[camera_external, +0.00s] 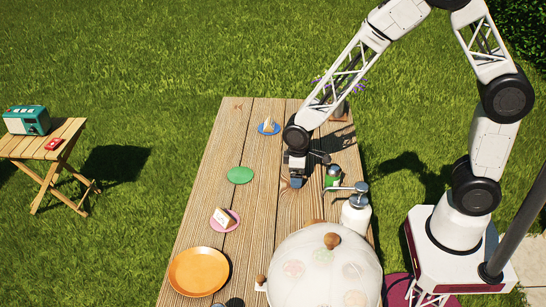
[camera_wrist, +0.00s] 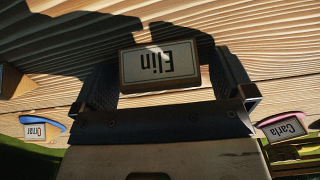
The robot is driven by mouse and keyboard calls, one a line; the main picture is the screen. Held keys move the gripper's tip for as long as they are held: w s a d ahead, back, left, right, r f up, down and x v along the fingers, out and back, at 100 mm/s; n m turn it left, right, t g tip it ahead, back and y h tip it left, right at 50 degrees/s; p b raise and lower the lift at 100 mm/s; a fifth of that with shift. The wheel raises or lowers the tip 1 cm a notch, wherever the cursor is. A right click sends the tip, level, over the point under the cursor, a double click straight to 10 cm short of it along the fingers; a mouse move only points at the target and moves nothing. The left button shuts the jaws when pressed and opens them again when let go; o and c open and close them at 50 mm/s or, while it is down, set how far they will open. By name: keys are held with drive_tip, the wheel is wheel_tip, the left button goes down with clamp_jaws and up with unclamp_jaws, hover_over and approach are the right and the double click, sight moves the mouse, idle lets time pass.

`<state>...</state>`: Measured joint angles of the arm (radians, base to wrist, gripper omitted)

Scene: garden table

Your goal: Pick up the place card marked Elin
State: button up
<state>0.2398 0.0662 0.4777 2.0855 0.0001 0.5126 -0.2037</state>
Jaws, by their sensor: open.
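The place card marked Elin (camera_wrist: 160,63) is a pale card with a dark border, its lettering upside down in the wrist view. My gripper (camera_wrist: 165,82) is open, with one dark finger on each side of the card. I cannot tell whether either finger touches it. In the external view my gripper (camera_external: 295,182) points down low over the middle of the wooden table (camera_external: 262,200), to the right of the green plate. The Elin card cannot be made out there.
A card marked Omar (camera_wrist: 35,131) is by a blue plate (camera_external: 268,128); one marked Carla (camera_wrist: 283,130) is by a pink plate (camera_external: 217,227). The green plate (camera_external: 240,175) is empty.

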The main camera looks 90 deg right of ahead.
drive_tip(key=shift+c, duration=0.3)
drive_tip(key=c, duration=0.9)
drive_tip(key=shift+o, duration=0.2)
drive_tip(key=shift+r, duration=0.15)
drive_tip(key=shift+r, duration=4.9)
